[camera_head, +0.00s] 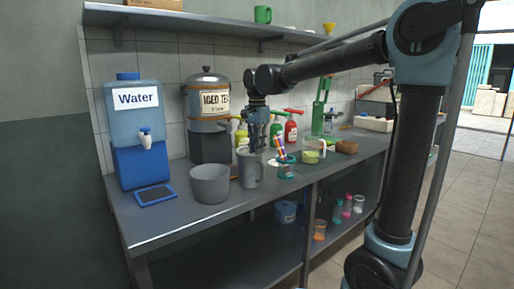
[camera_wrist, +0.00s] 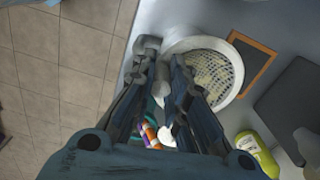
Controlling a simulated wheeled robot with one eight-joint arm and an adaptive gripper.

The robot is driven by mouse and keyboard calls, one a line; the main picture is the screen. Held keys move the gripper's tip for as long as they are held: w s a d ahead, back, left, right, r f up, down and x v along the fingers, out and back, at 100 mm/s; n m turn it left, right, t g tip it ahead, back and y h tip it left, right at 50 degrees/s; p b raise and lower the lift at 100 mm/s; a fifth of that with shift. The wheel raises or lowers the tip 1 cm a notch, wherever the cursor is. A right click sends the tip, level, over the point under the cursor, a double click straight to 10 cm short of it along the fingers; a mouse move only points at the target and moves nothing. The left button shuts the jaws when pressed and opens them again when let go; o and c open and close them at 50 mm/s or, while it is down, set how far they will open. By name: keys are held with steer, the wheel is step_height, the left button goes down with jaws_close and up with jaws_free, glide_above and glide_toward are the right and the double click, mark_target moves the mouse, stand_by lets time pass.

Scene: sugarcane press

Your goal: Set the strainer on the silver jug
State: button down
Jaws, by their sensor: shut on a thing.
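The silver jug (camera_head: 248,173) stands upright on the counter, right of a grey tub. My gripper (camera_head: 255,146) points down at the jug's mouth, its fingertips close to the rim. In the wrist view my gripper (camera_wrist: 155,58) has its fingers close together. The jug is not clearly visible in the wrist view.
A cup of coloured sticks (camera_head: 286,170) is close right. The water dispenser (camera_head: 135,110) and iced tea urn (camera_head: 208,100) stand behind.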

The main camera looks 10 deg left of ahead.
steer(key=shift+f, duration=0.1)
steer(key=c, duration=1.5)
jaws_free()
steer(key=shift+o, duration=0.2)
steer(key=o, duration=0.4)
steer(key=shift+r, duration=3.55)
